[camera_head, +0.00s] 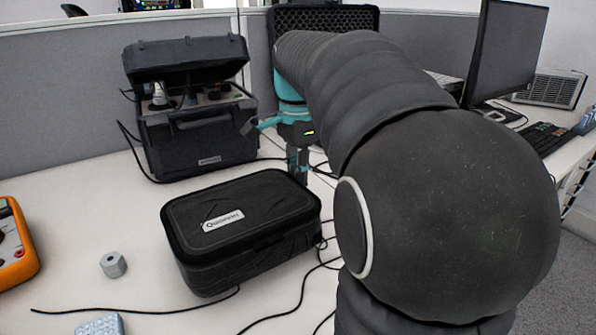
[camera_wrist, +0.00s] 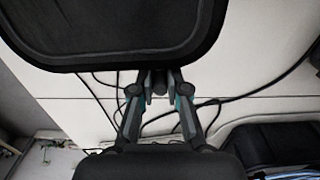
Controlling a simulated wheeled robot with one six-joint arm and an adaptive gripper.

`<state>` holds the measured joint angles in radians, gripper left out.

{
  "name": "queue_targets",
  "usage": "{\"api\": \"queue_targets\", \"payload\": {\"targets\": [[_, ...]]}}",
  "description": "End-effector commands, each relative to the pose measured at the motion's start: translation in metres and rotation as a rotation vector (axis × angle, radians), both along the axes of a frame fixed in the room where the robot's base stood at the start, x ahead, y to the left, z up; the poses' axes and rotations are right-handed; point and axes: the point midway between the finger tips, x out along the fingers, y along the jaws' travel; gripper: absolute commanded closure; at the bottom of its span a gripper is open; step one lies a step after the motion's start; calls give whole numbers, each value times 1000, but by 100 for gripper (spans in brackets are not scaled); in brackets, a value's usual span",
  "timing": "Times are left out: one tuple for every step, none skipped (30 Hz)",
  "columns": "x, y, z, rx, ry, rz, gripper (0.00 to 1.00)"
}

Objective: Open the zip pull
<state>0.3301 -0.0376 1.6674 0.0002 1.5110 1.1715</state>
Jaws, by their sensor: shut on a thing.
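A black soft case (camera_head: 252,203) with a white label lies closed on the white table. Its dark lid also fills the top of the wrist view (camera_wrist: 110,25). My gripper (camera_head: 298,165) is low at the case's far right corner, pointing down. In the wrist view my gripper's fingers (camera_wrist: 159,88) stand on both sides of a small dark piece at the case's edge, the zip pull (camera_wrist: 160,77), and are shut on it. The zip pull is too small and hidden to make out in the head view.
A larger black case (camera_head: 205,135) with its lid up stands behind. A grey hex nut (camera_head: 113,264) and an orange meter (camera_head: 14,245) are at left. Loose black cables run around the soft case. A monitor (camera_head: 505,50) stands at right.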

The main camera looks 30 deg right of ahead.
Motion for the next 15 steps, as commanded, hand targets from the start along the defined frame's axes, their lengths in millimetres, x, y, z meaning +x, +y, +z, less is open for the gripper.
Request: {"api": "queue_targets", "payload": {"targets": [[-2, -5, 0, 1, 1, -11, 100], [-2, -7, 0, 1, 1, -18, 100], [-4, -11, 0, 1, 1, -26, 100], [-4, -13, 0, 1, 1, -30, 100], [-5, -15, 0, 1, 1, -34, 100], [-5, -16, 0, 1, 1, -37, 81], [-6, -17, 0, 1, 1, -39, 73], [-6, -18, 0, 1, 1, -41, 66], [-6, -18, 0, 1, 1, -41, 60], [-6, -18, 0, 1, 1, -41, 60], [-6, -18, 0, 1, 1, -41, 60], [-6, -18, 0, 0, 1, -40, 60], [-6, -17, 0, 0, 1, -40, 60], [-5, -17, 0, 0, 1, -39, 60], [-5, -17, 0, 0, 1, -38, 60]]}}
